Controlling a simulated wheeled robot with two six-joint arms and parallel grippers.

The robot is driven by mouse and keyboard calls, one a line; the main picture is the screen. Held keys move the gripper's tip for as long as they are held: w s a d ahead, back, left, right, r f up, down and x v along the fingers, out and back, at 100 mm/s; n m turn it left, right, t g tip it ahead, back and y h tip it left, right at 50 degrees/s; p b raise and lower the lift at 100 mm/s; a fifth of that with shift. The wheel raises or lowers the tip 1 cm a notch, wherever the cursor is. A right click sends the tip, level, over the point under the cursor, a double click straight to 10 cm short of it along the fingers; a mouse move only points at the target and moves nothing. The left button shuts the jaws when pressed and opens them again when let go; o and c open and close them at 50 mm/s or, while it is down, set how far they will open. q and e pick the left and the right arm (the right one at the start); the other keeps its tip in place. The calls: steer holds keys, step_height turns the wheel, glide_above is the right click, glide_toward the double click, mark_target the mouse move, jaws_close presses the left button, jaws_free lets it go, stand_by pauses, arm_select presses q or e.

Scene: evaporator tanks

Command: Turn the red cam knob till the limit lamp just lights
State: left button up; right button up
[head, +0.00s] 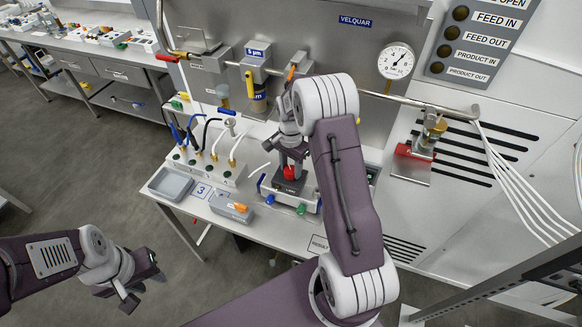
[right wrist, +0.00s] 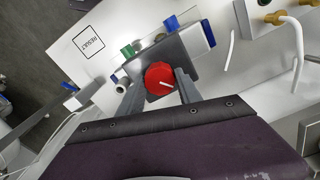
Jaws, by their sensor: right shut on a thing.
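The red cam knob (head: 290,173) sits on a dark block on the white bench, below my right gripper (head: 289,162). In the right wrist view the knob (right wrist: 159,78) shows a white pointer line directed toward the lower right. My right gripper's fingers (right wrist: 160,92) stand on either side of the knob, shut on it. My left gripper (head: 143,290) hangs over the floor at the lower left, empty, its jaws apart. I cannot make out which part is the limit lamp or whether any lamp is lit.
A green part (head: 301,208) and a blue part sit by the knob's block. To the left are a grey tray (head: 170,184), a small grey box with an orange part (head: 232,207), and several cables. A pressure gauge (head: 396,61) is on the back panel.

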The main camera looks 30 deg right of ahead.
mark_target(290, 170)
steer(key=o, duration=1.4)
steer(key=shift+c, duration=0.2)
steer(key=shift+r, duration=0.1)
step_height(290, 170, up, 9)
steer(key=b, duration=0.1)
steer(key=shift+b, duration=0.4)
steer(key=shift+a, duration=0.1)
